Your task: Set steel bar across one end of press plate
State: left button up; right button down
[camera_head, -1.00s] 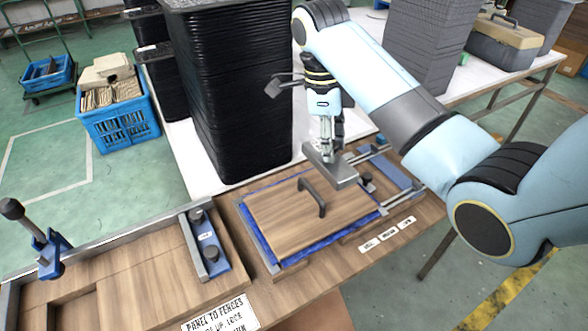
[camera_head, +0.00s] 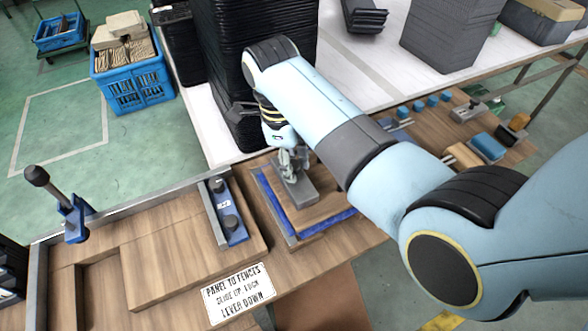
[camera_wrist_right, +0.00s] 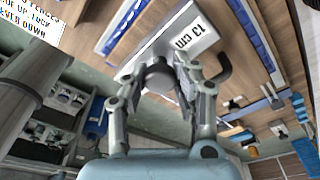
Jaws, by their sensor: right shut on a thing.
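The steel bar (camera_head: 301,192) is a grey block with a round knob; in the right wrist view the bar (camera_wrist_right: 150,50) carries a "13 cm" label. My right gripper (camera_head: 291,165) is shut on its knob, which shows between the fingers in the right wrist view (camera_wrist_right: 160,78). The bar is over the left part of the wooden press plate (camera_head: 318,212). I cannot tell whether it touches the plate. The plate's dark handle shows beside the fingers in the right wrist view (camera_wrist_right: 223,68); my arm hides it in the head view. My left gripper is not in view.
Blue material (camera_head: 272,203) edges the plate. A blue clamp block with dark knobs (camera_head: 228,212) stands on the board to the left. Tall black tray stacks (camera_head: 225,60) rise behind. A "Panel to fences" sign (camera_head: 238,293) lies in front.

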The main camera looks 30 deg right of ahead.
notch_tip(320, 180, down, 2)
jog(key=shift+f, duration=0.35)
jog(key=c, duration=1)
grip_release()
jog(key=shift+c, duration=0.2)
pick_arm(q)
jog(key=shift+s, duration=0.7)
pick_arm(e)
jog(key=r+p, duration=0.7)
jog(key=shift+w+a+r, duration=0.2)
jog(key=shift+w+a, duration=0.1)
jog(key=shift+w, duration=0.05)
pick_arm(q)
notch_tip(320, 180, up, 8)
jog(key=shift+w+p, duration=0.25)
jog(key=shift+p, duration=0.15)
pick_arm(e)
jog(key=shift+w+a+r, duration=0.15)
jog(key=shift+w+r, duration=0.05)
jog(key=shift+r, duration=0.95)
jog(key=shift+w+a+r, duration=0.15)
jog(key=shift+r, duration=1)
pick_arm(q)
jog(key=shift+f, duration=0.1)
